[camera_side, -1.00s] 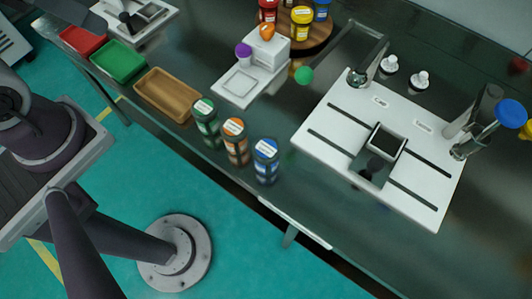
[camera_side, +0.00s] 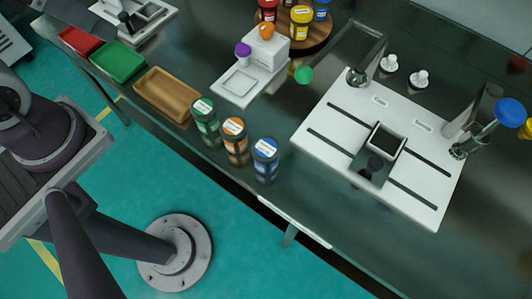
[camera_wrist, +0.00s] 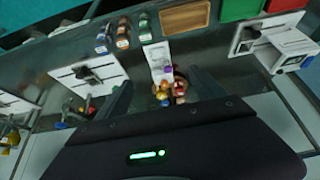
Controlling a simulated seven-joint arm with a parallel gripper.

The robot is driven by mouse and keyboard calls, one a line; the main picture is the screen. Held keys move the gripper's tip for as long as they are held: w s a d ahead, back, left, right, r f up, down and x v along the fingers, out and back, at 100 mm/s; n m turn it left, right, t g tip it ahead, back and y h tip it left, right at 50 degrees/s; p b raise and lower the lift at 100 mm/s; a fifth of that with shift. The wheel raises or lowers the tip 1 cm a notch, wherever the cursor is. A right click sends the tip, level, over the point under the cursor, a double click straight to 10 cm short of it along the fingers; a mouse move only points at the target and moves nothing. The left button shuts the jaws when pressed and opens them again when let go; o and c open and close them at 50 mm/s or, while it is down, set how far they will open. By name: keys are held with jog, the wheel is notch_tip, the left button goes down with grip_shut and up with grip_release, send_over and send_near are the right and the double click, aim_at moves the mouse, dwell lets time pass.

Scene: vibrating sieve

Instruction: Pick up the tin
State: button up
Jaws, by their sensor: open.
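My gripper (camera_wrist: 165,92) shows in the wrist view with two dark fingers spread wide and nothing between them. It is outside the side view. No item is plainly marked as the tin. Three labelled jars stand in a row near the table's front edge: a green jar (camera_side: 206,122), an orange jar (camera_side: 236,141) and a blue jar (camera_side: 265,160). They also show at the top of the wrist view, away from the fingers. Red (camera_side: 267,10), yellow (camera_side: 301,22) and blue-lidded (camera_side: 321,9) jars stand on a round wooden stand (camera_side: 312,42).
A white device (camera_side: 238,88) with purple and orange tops stands mid-table. A wooden tray (camera_side: 150,78), green tray (camera_side: 118,60) and red tray (camera_side: 80,40) line the front left. A white slotted plate (camera_side: 325,150) carries a square dark-framed holder (camera_side: 388,140). White-capped bottles (camera_side: 420,79) stand behind it.

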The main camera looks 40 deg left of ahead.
notch_tip(320, 180, up, 4)
jog(key=m+g+h, duration=0.3)
jog(key=m+h, duration=0.1)
jog(key=m, duration=0.7)
send_over(263, 148)
jog(key=a, duration=0.1)
jog(key=f, duration=2)
jog(key=s+f, duration=0.1)
jog(key=f, duration=0.9)
jog(key=shift+a+f, duration=0.15)
jog(key=shift+f, duration=0.25)
jog(key=x, duration=0.9)
jog(key=shift+a+f, duration=0.15)
jog(key=shift+f, duration=0.25)
jog(key=shift+r, duration=0.1)
jog(key=c, duration=1.6)
